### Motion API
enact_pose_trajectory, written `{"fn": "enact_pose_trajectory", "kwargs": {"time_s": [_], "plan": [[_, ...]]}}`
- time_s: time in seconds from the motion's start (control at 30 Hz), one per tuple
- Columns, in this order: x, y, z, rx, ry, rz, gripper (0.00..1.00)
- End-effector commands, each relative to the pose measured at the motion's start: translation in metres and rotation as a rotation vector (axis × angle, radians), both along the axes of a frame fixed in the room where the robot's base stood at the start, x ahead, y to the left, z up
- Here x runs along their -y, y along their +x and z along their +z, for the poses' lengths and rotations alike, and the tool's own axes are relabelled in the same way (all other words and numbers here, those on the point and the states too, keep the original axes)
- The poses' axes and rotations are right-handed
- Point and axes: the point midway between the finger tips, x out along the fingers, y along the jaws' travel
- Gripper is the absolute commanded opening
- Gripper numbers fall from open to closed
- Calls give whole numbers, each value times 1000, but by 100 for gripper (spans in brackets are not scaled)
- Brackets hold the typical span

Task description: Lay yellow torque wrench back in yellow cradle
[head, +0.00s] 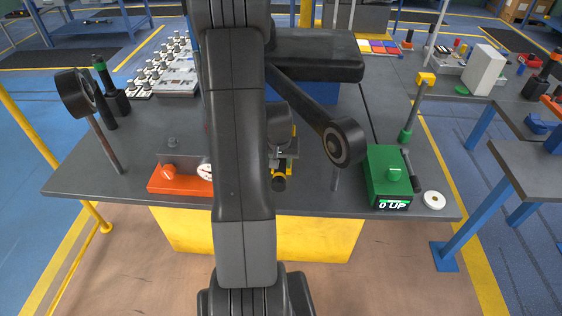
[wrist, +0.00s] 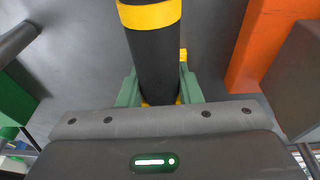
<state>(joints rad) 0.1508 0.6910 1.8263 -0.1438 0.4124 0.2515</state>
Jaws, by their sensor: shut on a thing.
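The yellow torque wrench (wrist: 152,50) shows in the wrist view as a black handle with a yellow band. My gripper (wrist: 158,92) is shut on this handle, with a pale green finger on each side. In the head view the handle's end (head: 279,183) points toward me, just right of my arm, over the front middle of the grey table (head: 310,202). My arm hides most of the wrench. Yellow parts (wrist: 183,57) show beside and below the handle; I cannot tell whether they belong to the yellow cradle, or whether the wrench touches it.
An orange unit with a dial (head: 170,178) stands left of my gripper. A green box reading "0 UP" (head: 388,170) stands right, beside a white disc (head: 433,200). A black round-headed post (head: 345,142) rises close right of my gripper. A tray of small parts (head: 172,75) lies back left.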

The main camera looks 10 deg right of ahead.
Motion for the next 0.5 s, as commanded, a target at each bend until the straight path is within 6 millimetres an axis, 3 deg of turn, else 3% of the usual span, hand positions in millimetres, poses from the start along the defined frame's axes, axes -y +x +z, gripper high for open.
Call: {"fn": "enact_pose_trajectory", "kwargs": {"time_s": [0.27,0.3,0.4,0.5], "plan": [[0,1,-6,2,-1,0,0],[0,1,-4,2,-1,0,39],[0,0,-4,2,-1,0,57],[0,0,-4,1,0,0,57]]}}
